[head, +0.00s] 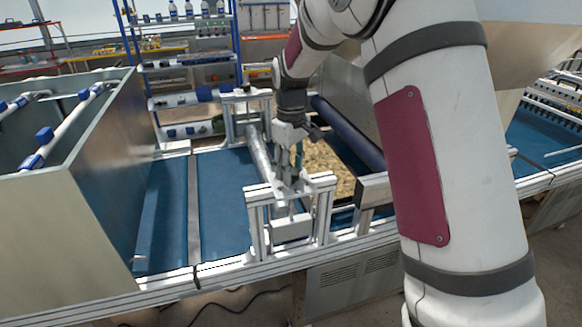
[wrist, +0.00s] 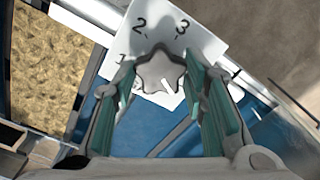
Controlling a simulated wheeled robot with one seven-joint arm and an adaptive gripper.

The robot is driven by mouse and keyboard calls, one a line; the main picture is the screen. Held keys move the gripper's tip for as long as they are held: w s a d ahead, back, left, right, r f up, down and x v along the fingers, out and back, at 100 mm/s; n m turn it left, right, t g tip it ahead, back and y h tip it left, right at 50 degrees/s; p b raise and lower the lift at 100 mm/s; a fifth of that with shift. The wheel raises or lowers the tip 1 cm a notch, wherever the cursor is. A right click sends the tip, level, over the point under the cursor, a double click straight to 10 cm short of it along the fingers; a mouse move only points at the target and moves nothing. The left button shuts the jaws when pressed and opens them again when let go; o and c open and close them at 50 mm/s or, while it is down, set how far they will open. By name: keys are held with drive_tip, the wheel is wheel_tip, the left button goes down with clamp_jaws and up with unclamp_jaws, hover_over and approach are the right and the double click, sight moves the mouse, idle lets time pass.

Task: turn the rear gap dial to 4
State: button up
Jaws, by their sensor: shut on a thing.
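The gap dial is a pale grey, lobed knob (wrist: 158,72) on a white number plate (wrist: 205,42), seen in the wrist view. The plate shows 2 and 3 above the knob and what looks like a 1 at its left; no 4 is readable. A white line on the knob points down and slightly right in the picture, away from the 2 and 3. My gripper (wrist: 160,78) has its green-padded fingers closed on both sides of the knob. In the head view my gripper (head: 297,160) is down at the metal frame over the belt; the dial cannot be made out there.
The aluminium frame (head: 291,187) stands close around my gripper. A blue belt (head: 222,200) runs to its left, and a soil-filled bed (head: 325,162) lies to its right. A large grey bin (head: 100,170) stands at the left. Shelves (head: 185,70) stand behind.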

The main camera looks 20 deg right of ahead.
drive_tip(key=n, duration=0.6)
drive_tip(key=shift+b, duration=0.4)
drive_tip(key=n, duration=0.5)
drive_tip(key=shift+n, duration=0.3)
drive_tip(key=o, duration=1.2)
drive_tip(key=shift+r, duration=0.1)
